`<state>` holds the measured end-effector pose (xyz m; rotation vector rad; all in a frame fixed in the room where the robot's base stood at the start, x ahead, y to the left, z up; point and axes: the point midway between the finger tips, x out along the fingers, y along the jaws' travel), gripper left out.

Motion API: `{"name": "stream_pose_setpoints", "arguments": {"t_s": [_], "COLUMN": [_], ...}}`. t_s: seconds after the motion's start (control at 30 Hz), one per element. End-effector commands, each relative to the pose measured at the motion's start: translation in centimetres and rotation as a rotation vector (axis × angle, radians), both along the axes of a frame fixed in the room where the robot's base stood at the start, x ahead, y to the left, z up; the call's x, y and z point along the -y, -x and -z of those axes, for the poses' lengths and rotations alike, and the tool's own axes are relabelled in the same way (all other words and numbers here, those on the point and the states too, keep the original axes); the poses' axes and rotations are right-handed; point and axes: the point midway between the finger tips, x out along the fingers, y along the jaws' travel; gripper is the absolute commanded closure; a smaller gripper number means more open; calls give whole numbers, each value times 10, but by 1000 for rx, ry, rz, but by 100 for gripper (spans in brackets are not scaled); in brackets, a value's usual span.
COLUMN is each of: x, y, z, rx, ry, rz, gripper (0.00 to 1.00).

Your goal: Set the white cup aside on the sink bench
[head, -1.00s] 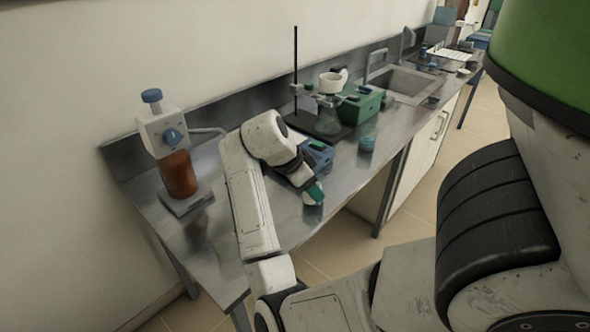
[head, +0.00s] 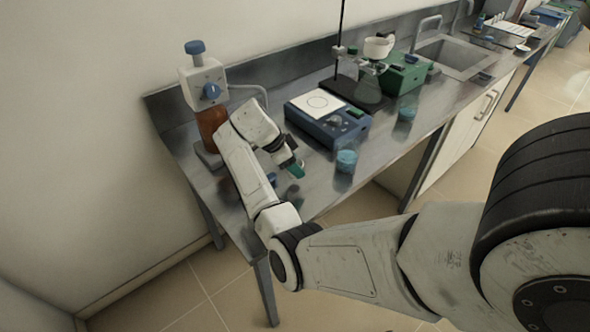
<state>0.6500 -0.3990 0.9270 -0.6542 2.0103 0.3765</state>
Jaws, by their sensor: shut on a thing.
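My gripper (head: 297,171), with teal fingertips, is shut over the near left part of the steel sink bench (head: 330,188). The white cup is hardly visible in its fingers; the hand and fingertips hide most of it. I cannot tell whether the cup touches the bench top.
Left of my gripper stands a brown bottle (head: 211,124) with a white and blue dispenser. To the right are a blue balance (head: 328,122), a blue-filled jar (head: 346,161), a stand with a white funnel (head: 380,47) and a green box (head: 404,75). The sink (head: 456,55) lies farther back.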

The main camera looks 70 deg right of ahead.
Motion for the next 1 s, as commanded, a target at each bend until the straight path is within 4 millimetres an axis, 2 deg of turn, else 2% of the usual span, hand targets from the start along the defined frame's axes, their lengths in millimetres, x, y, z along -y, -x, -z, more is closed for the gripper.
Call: {"name": "stream_pose_setpoints", "arguments": {"t_s": [0.1, 0.2, 0.57, 0.6, 0.87, 1.0], "x": [0, 0, 0, 0, 0, 0], "y": [2, 2, 2, 2, 2, 2], "z": [17, 25, 30, 30, 29, 29], "rx": [-4, -2, -2, -2, -2, -2], "ry": [-2, -1, -1, -1, -1, -1], "rz": [0, 0, 1, 1, 1, 1], "gripper": [77, 77, 77, 47, 22, 22]}}
